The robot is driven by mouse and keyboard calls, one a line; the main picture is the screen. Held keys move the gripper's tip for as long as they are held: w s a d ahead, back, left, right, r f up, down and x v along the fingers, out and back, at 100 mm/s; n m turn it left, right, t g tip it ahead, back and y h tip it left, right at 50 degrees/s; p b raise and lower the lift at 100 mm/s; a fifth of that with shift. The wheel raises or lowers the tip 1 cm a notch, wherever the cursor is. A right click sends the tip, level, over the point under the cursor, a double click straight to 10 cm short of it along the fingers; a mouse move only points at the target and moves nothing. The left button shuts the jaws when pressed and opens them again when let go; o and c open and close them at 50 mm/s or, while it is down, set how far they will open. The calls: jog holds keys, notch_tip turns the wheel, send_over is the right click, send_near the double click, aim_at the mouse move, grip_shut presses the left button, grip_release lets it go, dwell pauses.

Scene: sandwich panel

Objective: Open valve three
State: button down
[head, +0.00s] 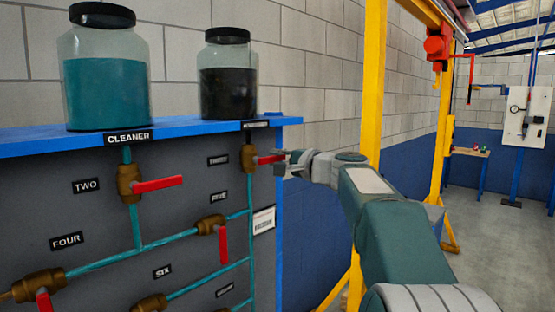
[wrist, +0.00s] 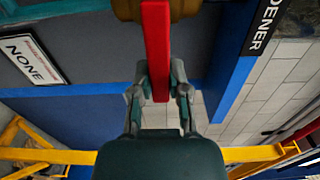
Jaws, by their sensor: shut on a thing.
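The valve at the upper right of the panel has a brass body (head: 248,158) and a red handle (head: 264,160). The label beside it (head: 217,160) is small and blurred but looks like THREE. The handle points right, across the vertical pipe. My gripper (head: 281,161) is at the handle's outer end, its fingers shut on it. In the wrist view the red handle (wrist: 156,45) runs down between the two fingers of my gripper (wrist: 159,88). The brass body (wrist: 183,8) is partly cut off at the top edge.
Other valves, such as TWO (head: 130,183) and FOUR (head: 38,286), sit to the left and below on teal pipes. Two jars, teal (head: 106,95) and dark (head: 228,93), stand on the blue shelf (head: 55,139). A yellow post (head: 372,75) stands behind my arm.

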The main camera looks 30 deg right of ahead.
jog(key=shift+f, duration=0.25)
jog(key=s+a+f+m, duration=0.1)
jog(key=a+f+m, duration=0.3)
jog(key=m, duration=1.4)
jog(key=shift+s+a+f, duration=0.3)
jog(key=shift+a+f, duration=0.1)
jog(key=shift+f, duration=0.2)
jog(key=c, duration=0.6)
grip_release()
jog(key=shift+r, duration=0.1)
